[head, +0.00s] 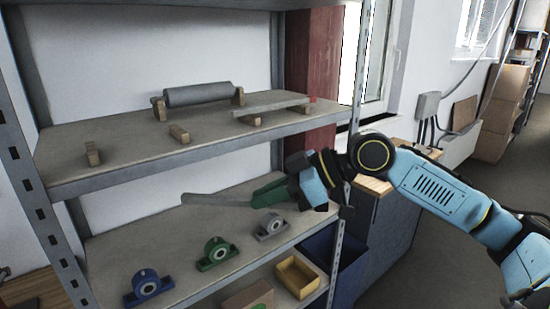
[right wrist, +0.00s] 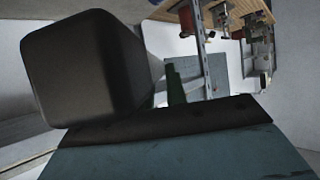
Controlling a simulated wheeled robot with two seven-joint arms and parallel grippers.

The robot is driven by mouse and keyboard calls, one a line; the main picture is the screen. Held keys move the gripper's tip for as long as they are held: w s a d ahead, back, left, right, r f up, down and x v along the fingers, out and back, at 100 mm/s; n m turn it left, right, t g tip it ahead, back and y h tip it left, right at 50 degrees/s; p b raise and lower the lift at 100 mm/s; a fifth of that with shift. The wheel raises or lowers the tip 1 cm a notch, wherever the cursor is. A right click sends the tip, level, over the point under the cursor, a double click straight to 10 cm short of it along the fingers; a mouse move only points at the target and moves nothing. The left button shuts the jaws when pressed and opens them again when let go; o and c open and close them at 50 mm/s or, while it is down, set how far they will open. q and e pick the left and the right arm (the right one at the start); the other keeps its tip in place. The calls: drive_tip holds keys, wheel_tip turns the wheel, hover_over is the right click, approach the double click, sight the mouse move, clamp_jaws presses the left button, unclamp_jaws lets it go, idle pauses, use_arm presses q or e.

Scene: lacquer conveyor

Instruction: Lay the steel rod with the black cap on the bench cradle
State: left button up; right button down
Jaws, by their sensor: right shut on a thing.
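My right gripper (head: 293,185) is at the right end of the lower shelf. It is shut on the green end of a long object (head: 268,193), whose grey length (head: 215,201) points left over the shelf. A bit of green (right wrist: 176,86) also shows beyond the jaw in the right wrist view. I see no black cap on it. On the upper shelf, a thick grey roller (head: 198,94) lies on wooden blocks. A thin grey bar (head: 272,107) with a red end lies beside it on blocks. I cannot make out the black-capped rod or the bench cradle. My left gripper is out of view.
Blue (head: 147,286), green (head: 216,253) and grey (head: 271,227) bearing blocks stand along the lower shelf's front. A yellow bin (head: 297,275) is below. Empty wooden blocks (head: 92,153) stand on the upper shelf's left. The shelf's right post is close to my right gripper.

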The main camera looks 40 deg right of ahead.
drive_tip(key=a+f+m+t+h, duration=0.2)
drive_tip(key=a+f+m+h, duration=0.1)
drive_tip(key=f, duration=0.8)
drive_tip(key=s+a+f+m+t+h, duration=0.1)
drive_tip(key=a+f+m+h, duration=0.3)
drive_tip(key=f, duration=0.7)
drive_tip(key=m+t+h, duration=0.1)
drive_tip(key=m+h, duration=0.1)
drive_tip(key=m, duration=0.1)
drive_tip(key=shift+s+a+f, duration=0.2)
drive_tip(key=shift+a+f, duration=0.1)
drive_tip(key=shift+f, duration=0.1)
